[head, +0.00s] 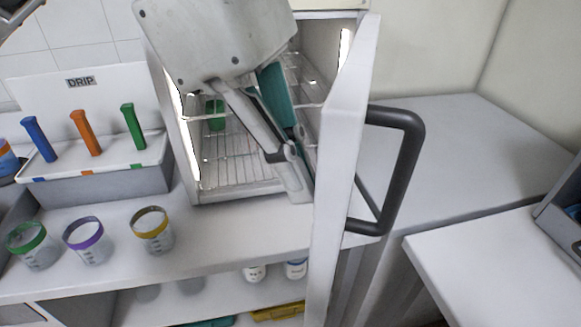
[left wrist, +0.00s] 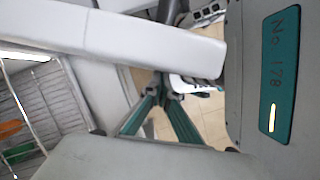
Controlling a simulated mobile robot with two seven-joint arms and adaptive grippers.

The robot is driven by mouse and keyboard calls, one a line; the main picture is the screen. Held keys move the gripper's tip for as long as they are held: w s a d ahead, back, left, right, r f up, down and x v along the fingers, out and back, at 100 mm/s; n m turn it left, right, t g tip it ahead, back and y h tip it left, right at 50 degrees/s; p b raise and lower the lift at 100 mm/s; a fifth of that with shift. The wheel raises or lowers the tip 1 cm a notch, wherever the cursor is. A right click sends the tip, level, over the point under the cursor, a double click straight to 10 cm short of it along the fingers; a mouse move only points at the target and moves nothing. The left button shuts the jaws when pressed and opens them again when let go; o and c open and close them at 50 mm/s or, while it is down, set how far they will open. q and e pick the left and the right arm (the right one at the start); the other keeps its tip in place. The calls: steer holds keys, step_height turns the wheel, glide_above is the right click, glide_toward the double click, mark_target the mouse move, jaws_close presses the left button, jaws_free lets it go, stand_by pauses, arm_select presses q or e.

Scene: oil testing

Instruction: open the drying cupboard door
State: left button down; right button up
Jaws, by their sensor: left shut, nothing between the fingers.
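The drying cupboard (head: 185,135) stands in the middle of the head view, with wire racks inside. Its white door (head: 340,140) stands open, swung out toward me and seen nearly edge-on. The dark bar handle (head: 405,165) is on the door's right, outer face. My left gripper (head: 298,190) is shut and empty. It points down in front of the cupboard opening, on the inner side of the door, with its tips close to the door; whether they touch cannot be told. The left wrist view shows its fingers (left wrist: 161,95) and the wire rack (left wrist: 22,110) at left.
A green cup (head: 215,115) is on the cupboard's rack. A DRIP stand (head: 95,180) with three coloured handles and three banded cups (head: 88,240) are at left. Bottles (head: 296,268) stand on the lower shelf. The white worktop (head: 480,150) right of the handle is clear.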

mark_target(398, 194)
arm_select(q)
steer(key=d+n, duration=0.1)
steer(key=d, duration=0.1)
steer(key=s+d+n, duration=0.1)
steer(key=d, duration=0.2)
steer(key=s+d+t+b, duration=0.1)
steer(key=d, duration=0.2)
steer(key=shift+s+d+n, duration=0.25)
steer(key=shift+n, duration=0.15)
steer(key=d+n+t, duration=0.1)
steer(key=d+n, duration=0.2)
steer(key=d, duration=0.8)
steer(key=shift+n+p, duration=0.3)
steer(key=shift+p, duration=0.05)
arm_select(e)
steer(key=shift+f, duration=0.1)
arm_select(q)
steer(key=shift+w+a, duration=0.1)
steer(key=shift+a, duration=0.05)
arm_select(e)
steer(key=shift+s+f, duration=0.1)
steer(key=shift+f, duration=0.05)
